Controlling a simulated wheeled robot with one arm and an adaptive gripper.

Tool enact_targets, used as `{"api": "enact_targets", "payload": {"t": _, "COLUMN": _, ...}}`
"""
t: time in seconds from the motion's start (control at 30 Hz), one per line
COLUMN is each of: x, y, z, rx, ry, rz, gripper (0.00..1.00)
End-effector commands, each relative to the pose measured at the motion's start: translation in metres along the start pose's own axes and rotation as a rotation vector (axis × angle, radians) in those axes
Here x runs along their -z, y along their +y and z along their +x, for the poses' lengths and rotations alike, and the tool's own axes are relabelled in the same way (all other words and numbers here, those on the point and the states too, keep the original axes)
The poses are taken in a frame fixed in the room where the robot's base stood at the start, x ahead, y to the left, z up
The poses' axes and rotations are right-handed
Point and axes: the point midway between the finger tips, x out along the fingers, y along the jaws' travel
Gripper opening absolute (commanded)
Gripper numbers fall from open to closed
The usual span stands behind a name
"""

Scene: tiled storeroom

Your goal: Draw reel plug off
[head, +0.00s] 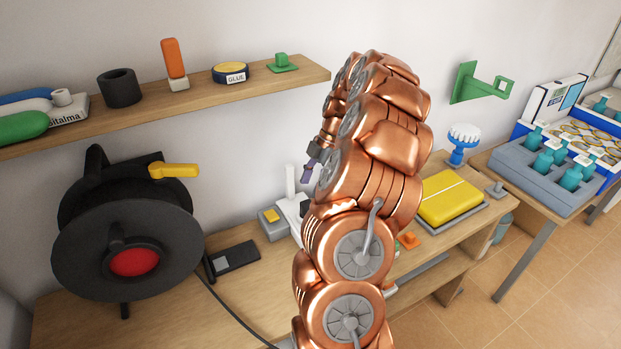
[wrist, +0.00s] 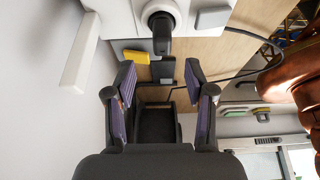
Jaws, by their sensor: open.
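The cable reel (head: 125,250) stands on the bench at the left in the head view, black with a red centre. In the wrist view a black plug (wrist: 162,45) sits in a round white socket (wrist: 160,10) at the top. My gripper (wrist: 160,75) is open, its two purple-padded fingers apart. The plug appears just beyond the fingertips, roughly centred between them, and is not held. In the head view my copper arm hides most of the gripper (head: 312,165) and the plug. A dark shape shows between the fingers; I cannot tell what it is.
A white upright piece (head: 291,185) stands close to my gripper. A yellow-topped grey box (head: 271,217) and a black device (head: 234,257) lie on the bench. The shelf (head: 210,98) holds several items. A yellow case (head: 449,197) lies to the right. A dark cable (head: 232,312) runs from the reel.

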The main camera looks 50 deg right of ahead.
Motion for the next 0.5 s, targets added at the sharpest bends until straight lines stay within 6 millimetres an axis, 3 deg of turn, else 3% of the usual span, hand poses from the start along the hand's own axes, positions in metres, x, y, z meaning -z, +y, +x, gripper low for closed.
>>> {"api": "enact_targets", "payload": {"t": 0.5, "x": -0.006, "y": -0.004, "z": 0.057, "rx": -0.002, "ry": 0.002, "rz": 0.016, "gripper": 0.54}}
